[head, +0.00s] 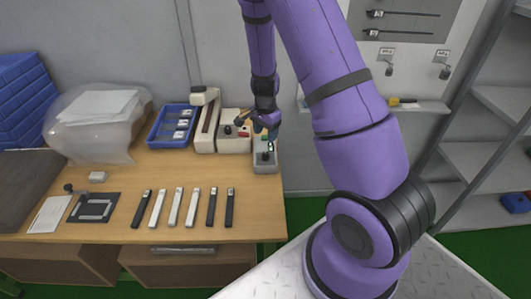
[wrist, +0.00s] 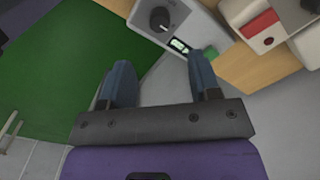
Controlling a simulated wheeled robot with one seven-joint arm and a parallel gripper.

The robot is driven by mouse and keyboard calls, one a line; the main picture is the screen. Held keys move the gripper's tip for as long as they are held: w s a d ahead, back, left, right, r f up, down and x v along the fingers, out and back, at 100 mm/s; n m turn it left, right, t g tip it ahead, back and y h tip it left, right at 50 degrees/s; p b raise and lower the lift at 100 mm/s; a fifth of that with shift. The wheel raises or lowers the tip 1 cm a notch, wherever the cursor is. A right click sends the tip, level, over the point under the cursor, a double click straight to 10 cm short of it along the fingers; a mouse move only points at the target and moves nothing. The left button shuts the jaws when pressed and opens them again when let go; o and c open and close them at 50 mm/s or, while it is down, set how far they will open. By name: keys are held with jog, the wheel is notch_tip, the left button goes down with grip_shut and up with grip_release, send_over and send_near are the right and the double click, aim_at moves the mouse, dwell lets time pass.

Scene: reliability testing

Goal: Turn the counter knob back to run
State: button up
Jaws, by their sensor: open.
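The counter (head: 264,160) is a small light grey box at the table's back right corner. Its dark round knob (wrist: 159,19) shows at the top of the wrist view, on the counter's grey face. A small lit display (wrist: 180,45) and a green part (wrist: 211,55) are beside it. My gripper (wrist: 161,72) is open and empty, its two blue-grey fingers apart. The knob lies beyond the fingertips in the wrist view, not between them. In the head view my gripper (head: 268,128) hangs just above the counter. Which setting the knob points to is too small to read.
A pale device with a red part (wrist: 262,26) stands close beside the counter. A blue tray (head: 172,126) and several dark and pale strips (head: 176,207) are on the wooden table (head: 262,222). Green floor (wrist: 90,65) lies past the table's right edge.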

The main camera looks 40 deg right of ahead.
aim_at(265, 153)
notch_tip(265, 153, down, 10)
jog(key=shift+r, duration=0.25)
jog(key=shift+c, duration=0.2)
jog(key=c, duration=0.9)
